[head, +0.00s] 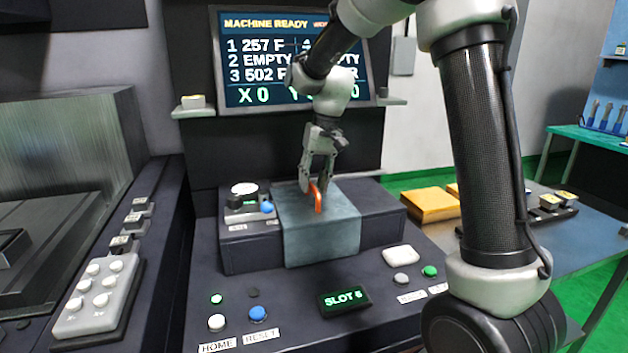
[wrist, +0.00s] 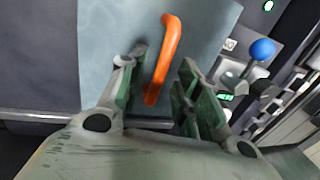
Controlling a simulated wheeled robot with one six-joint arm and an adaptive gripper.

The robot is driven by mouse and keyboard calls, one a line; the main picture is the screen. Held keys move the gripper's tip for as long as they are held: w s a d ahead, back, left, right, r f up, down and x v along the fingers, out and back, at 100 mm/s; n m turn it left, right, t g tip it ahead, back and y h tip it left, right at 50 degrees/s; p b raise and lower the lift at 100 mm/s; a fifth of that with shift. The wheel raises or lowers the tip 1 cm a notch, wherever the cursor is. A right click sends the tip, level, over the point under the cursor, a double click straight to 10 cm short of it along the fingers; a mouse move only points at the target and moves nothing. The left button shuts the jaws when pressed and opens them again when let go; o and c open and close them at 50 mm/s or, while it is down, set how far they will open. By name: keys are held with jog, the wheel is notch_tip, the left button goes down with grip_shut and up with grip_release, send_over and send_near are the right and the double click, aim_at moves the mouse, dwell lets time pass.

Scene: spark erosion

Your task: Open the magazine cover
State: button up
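The magazine cover (head: 322,240) is a blue-grey lid over the middle of the dark console block, and it looks closed. It also shows in the wrist view (wrist: 120,30). An orange handle (head: 318,198) stands on the cover. In the wrist view the handle (wrist: 163,60) runs between my fingers, with gaps visible on both sides. My gripper (head: 317,190) is open, pointing down at the handle; its fingers (wrist: 160,85) lie on either side of it. I cannot tell whether any finger touches the handle.
A blue knob (head: 267,207) and a dark knob stand left of the cover. Buttons, a SLOT 6 display (head: 344,299) and a white pad (head: 400,255) lie in front. A screen (head: 270,70) reading MACHINE READY rises behind. A yellow block (head: 430,205) sits at right.

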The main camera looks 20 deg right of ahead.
grip_shut()
jog(key=d, duration=1.8)
jog(key=shift+d+r, duration=0.1)
grip_release()
jog(key=shift+r, duration=0.1)
notch_tip(320, 180, up, 12)
jog(key=d, duration=0.2)
jog(key=shift+d+f, duration=0.15)
jog(key=shift+f, duration=0.1)
